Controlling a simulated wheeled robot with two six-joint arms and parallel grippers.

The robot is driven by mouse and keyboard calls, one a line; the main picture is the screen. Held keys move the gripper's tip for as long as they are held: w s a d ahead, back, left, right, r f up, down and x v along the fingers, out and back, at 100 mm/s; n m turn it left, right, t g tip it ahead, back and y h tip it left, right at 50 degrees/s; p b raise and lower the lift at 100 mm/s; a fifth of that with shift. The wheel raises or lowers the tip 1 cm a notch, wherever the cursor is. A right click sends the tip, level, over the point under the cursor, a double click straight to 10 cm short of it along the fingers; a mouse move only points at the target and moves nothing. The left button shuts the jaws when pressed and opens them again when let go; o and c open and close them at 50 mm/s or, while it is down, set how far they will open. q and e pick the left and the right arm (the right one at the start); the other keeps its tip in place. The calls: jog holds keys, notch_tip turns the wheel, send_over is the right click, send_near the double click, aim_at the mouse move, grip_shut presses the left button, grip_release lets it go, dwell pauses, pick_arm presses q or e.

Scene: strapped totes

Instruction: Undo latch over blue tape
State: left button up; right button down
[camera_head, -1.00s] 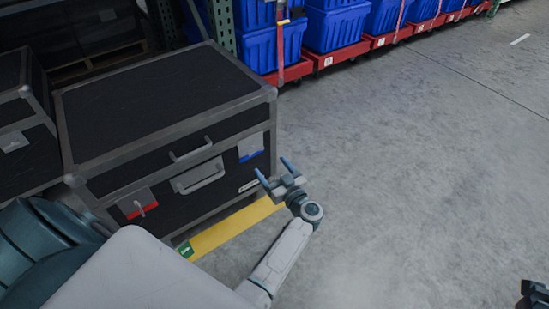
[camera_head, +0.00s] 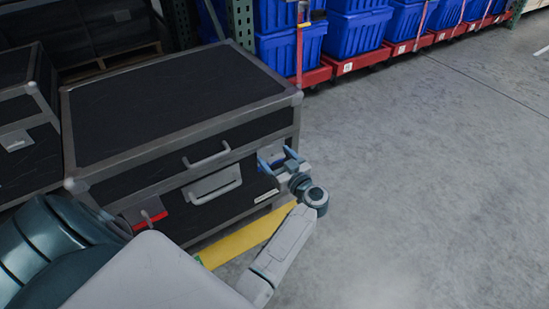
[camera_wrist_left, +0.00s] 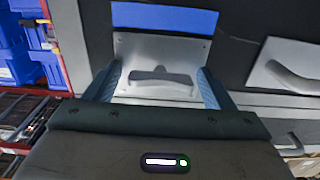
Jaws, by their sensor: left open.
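A black case (camera_head: 170,110) with metal edges stands at the left in the head view. On its front, at the right end, is a metal latch, mostly hidden there behind my left gripper (camera_head: 277,157). In the left wrist view the latch (camera_wrist_left: 155,50) is a silver plate with a raised, dark-shadowed middle part, next to the blue tape (camera_wrist_left: 165,18). My left gripper (camera_wrist_left: 158,70) is open, its fingers on either side of the plate. Whether they touch it I cannot tell. My right gripper is out of view.
A second latch with red tape (camera_head: 150,221) is at the case's left end. A handle (camera_head: 215,184) sits between them. Yellow floor tape (camera_head: 245,236) runs along the case's base. Blue totes (camera_head: 355,30) on red dollies stand behind. The floor at right is clear.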

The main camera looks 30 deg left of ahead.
pick_arm(q)
jog(key=shift+r, duration=0.1)
jog(key=c, duration=1)
